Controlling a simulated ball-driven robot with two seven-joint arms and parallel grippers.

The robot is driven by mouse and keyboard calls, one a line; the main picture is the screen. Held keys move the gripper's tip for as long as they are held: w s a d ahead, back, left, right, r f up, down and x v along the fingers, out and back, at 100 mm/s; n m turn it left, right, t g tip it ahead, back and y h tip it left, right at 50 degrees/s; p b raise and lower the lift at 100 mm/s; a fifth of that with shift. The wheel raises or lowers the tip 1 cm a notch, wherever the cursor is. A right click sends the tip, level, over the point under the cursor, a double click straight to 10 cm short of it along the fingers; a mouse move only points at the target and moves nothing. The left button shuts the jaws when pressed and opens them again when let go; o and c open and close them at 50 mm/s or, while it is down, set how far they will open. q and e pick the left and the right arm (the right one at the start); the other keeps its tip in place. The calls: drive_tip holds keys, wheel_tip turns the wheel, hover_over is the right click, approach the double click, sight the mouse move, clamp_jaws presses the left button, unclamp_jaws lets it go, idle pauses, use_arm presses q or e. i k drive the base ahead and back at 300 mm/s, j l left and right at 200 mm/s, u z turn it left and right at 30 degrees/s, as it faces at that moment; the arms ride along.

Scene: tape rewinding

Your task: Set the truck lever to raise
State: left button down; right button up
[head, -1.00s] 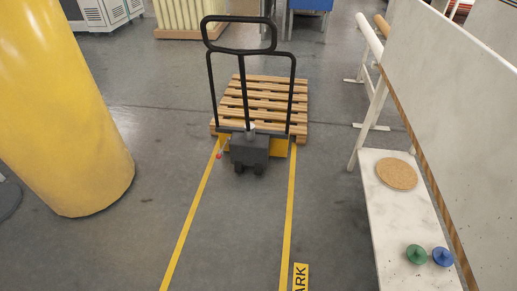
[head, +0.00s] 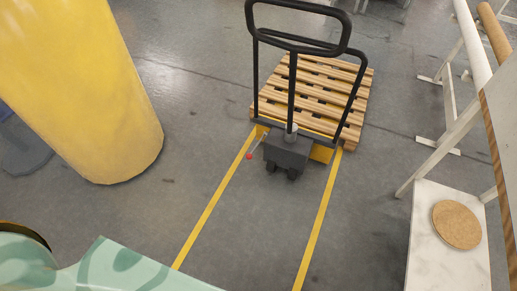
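The pallet truck (head: 287,151) stands in the upper middle of the head view, with its black looped handle (head: 298,28) upright. Its small lever with a red knob (head: 249,156) sticks out at the left of the dark grey base. I cannot tell the lever's setting from here. A wooden slatted pallet (head: 322,92) lies behind the truck, at its forks. Neither of my grippers is in view.
Yellow floor lines (head: 206,212) run from the truck towards me with clear floor between them. A big yellow pillar (head: 85,80) stands at left. A white shelf (head: 434,250) with a cork disc (head: 457,224) is at right. A mint-green patterned surface (head: 110,268) fills the lower left.

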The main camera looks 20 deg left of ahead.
sight(249, 156)
drive_tip(key=i+l+u, duration=0.3)
drive_tip(key=i, duration=0.4)
drive_tip(key=i+l+u, duration=0.3)
drive_tip(key=i+l, duration=0.3)
